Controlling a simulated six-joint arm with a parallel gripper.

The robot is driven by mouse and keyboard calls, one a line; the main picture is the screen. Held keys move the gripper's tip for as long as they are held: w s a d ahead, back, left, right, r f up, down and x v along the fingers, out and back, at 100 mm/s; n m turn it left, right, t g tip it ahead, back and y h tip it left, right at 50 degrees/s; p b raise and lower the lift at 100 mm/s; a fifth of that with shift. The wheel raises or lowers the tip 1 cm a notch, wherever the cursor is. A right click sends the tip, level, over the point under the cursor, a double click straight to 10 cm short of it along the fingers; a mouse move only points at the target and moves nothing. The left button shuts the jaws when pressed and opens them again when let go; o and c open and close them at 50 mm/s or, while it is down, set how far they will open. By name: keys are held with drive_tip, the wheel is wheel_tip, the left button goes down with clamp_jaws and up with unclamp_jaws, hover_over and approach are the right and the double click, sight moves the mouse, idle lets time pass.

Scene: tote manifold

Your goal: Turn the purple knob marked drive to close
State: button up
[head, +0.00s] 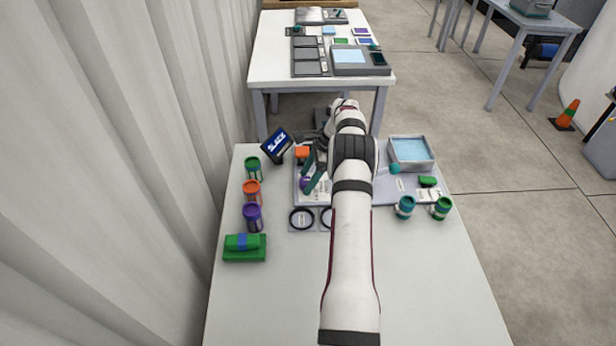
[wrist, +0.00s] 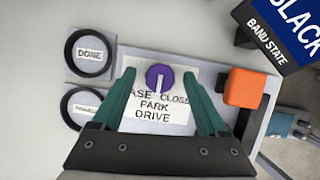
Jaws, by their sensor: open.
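The purple knob (wrist: 155,76) sits on a white label plate (wrist: 150,118) in the wrist view. The readable label words are "CLOSE", "PARK" and "DRIVE"; the first word is partly covered. A pale pointer line on the knob runs roughly up and down the picture, towards the label words. My gripper (wrist: 160,76) is open, with one green finger on each side of the knob and visible gaps between. In the head view, the knob (head: 305,184) is partly hidden by my gripper (head: 313,174).
An orange block (wrist: 245,88) stands close right of my right finger. A "BLACK BAND STATE" sign (wrist: 280,35) stands beyond. Black rings (wrist: 89,50) lie left. Jars (head: 253,193) and a green block (head: 245,247) are on the table's left; a blue-topped tote (head: 411,152) is right.

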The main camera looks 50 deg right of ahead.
clamp_jaws()
drive_tip(key=shift+n+g+y, duration=0.3)
drive_tip(key=shift+n+g, duration=0.2)
drive_tip(key=shift+n, duration=1)
unclamp_jaws()
